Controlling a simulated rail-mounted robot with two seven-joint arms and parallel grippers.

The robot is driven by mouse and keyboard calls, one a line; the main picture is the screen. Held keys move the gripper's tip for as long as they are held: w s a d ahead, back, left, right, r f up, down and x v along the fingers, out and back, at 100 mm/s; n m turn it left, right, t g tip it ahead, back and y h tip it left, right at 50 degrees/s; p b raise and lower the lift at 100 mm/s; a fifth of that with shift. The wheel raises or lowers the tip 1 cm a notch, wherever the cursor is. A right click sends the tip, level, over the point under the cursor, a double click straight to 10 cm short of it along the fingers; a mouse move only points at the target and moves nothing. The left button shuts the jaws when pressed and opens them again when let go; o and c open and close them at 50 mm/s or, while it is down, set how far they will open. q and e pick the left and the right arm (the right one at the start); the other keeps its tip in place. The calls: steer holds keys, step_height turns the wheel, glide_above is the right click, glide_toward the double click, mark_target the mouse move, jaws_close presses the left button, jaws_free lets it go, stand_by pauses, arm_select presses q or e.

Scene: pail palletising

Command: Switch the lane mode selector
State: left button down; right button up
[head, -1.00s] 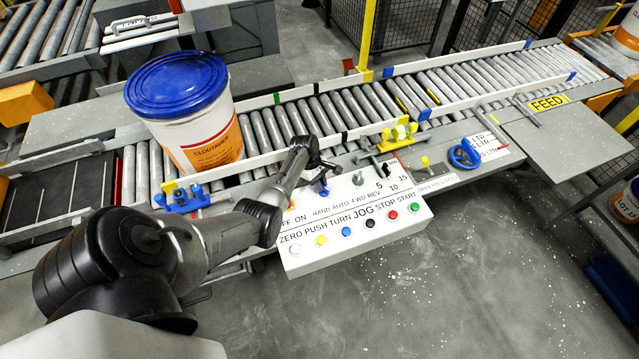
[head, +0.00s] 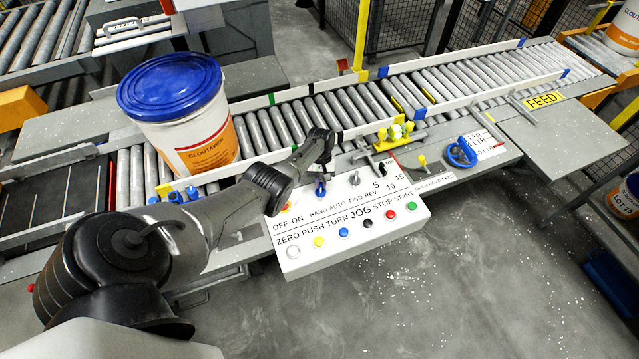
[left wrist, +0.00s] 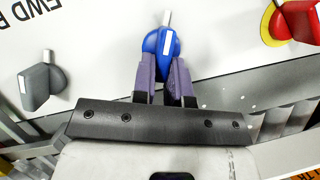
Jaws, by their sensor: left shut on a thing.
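The blue selector knob (head: 321,189) stands on the sloped white control panel (head: 335,245), above the HAND AUTO label. My left gripper (head: 322,174) is over it at the panel's top edge. In the left wrist view the purple fingers (left wrist: 163,80) are shut on the blue knob (left wrist: 161,43), one on each side, and its white pointer mark shows. The knob's base is partly hidden. My right gripper is not in view.
A grey knob (left wrist: 40,82) and a red knob on a yellow ring (left wrist: 278,25) flank the blue one. Coloured push buttons (head: 367,223) line the panel's lower part. A blue-lidded pail (head: 195,135) stands on the roller conveyor (head: 300,122) behind my left arm.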

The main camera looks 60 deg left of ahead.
arm_select(q)
steer(key=shift+w+d+m+g+y, duration=0.15)
steer(key=shift+m+g+y, duration=0.2)
steer(key=shift+m, duration=0.85)
steer(key=c, duration=1.1)
jaws_free()
steer(key=shift+c, duration=0.2)
steer(key=shift+r, duration=0.1)
